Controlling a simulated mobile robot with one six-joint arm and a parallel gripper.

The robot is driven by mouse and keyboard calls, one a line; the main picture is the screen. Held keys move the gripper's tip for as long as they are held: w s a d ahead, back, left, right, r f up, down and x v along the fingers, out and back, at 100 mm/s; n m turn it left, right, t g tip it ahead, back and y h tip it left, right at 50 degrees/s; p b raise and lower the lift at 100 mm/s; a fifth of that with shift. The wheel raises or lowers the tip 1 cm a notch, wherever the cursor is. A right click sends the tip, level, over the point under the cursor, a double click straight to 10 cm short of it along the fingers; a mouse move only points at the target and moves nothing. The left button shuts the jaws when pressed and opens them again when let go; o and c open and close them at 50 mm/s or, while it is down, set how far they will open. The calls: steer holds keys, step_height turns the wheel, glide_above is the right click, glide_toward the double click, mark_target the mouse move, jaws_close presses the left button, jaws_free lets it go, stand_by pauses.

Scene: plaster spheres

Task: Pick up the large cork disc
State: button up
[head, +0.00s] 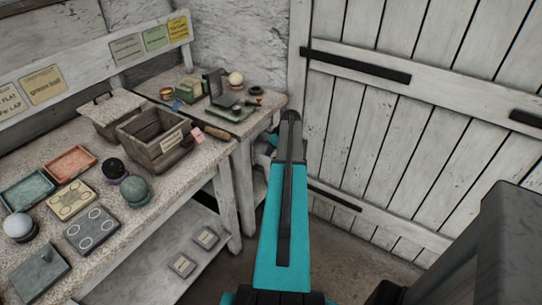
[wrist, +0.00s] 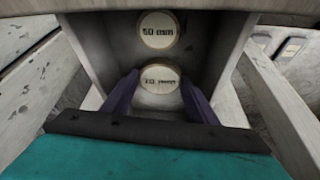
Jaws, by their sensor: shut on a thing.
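In the wrist view, two round pale discs with dark lettering lie in a grey box-like recess. The upper disc (wrist: 158,30) reads "50 mm". The lower disc (wrist: 160,78) has a label that looks like "70 mm", its first digit hard to read. My gripper (wrist: 160,88) has its dark purple fingers on either side of the lower disc and is shut on it. In the head view my teal arm reaches toward the far table's right end, and both discs are hidden.
Walls of the recess stand close on both sides of my fingers. In the head view, a wooden crate (head: 155,148), a red tray (head: 70,163) and a green sphere (head: 135,190) stand on the near bench. A plank door (head: 400,130) closes off the right.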

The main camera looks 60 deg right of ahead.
mark_target(273, 154)
step_height(273, 154, up, 10)
steer(key=b, duration=0.1)
steer(key=shift+b, duration=0.3)
stand_by(0.6)
stand_by(0.5)
